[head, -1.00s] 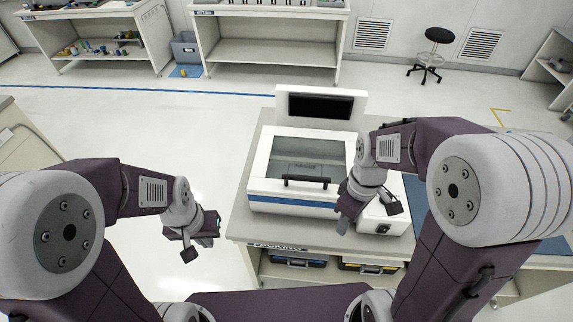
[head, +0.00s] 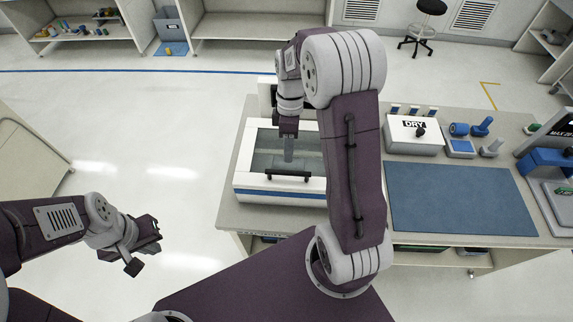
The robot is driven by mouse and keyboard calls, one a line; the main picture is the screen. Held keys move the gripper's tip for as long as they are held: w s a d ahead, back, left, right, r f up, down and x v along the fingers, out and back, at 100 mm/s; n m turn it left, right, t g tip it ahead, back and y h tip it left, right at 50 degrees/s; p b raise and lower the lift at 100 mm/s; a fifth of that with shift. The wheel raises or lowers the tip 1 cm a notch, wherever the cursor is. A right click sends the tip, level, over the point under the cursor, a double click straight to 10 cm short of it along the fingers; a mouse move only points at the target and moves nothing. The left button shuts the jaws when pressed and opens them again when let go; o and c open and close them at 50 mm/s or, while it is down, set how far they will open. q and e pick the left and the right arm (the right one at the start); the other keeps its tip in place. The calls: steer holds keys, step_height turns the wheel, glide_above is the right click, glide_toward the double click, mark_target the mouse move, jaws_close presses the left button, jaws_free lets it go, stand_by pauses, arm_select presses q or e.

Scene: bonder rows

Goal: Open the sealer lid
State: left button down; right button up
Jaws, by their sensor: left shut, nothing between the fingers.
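The sealer (head: 255,192) is a white box with a blue front stripe on the bench. Its lid (head: 262,160) has a clear window, a black handle (head: 287,176) along the front edge, and looks closed. My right gripper (head: 288,155) points down over the lid window, behind the handle in the picture. Whether it touches the lid, and whether its fingers are open, I cannot tell. My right arm hides the sealer's right side and most of its rear screen. My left gripper (head: 150,243) is shut and empty, over the floor left of the bench.
A blue mat (head: 460,203) lies on the bench (head: 228,215) right of the sealer. Behind it stand a white box marked DRY (head: 414,136) and blue-handled tools (head: 482,126). A blue device (head: 548,163) sits at far right. The floor left of the bench is clear.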

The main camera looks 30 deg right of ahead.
mark_target(288, 172)
steer(key=f, duration=0.2)
steer(key=s+f+p, duration=0.1)
steer(key=f, duration=0.5)
steer(key=shift+s+a, duration=0.15)
steer(key=shift+a, duration=0.25)
jaws_close()
stand_by(0.8)
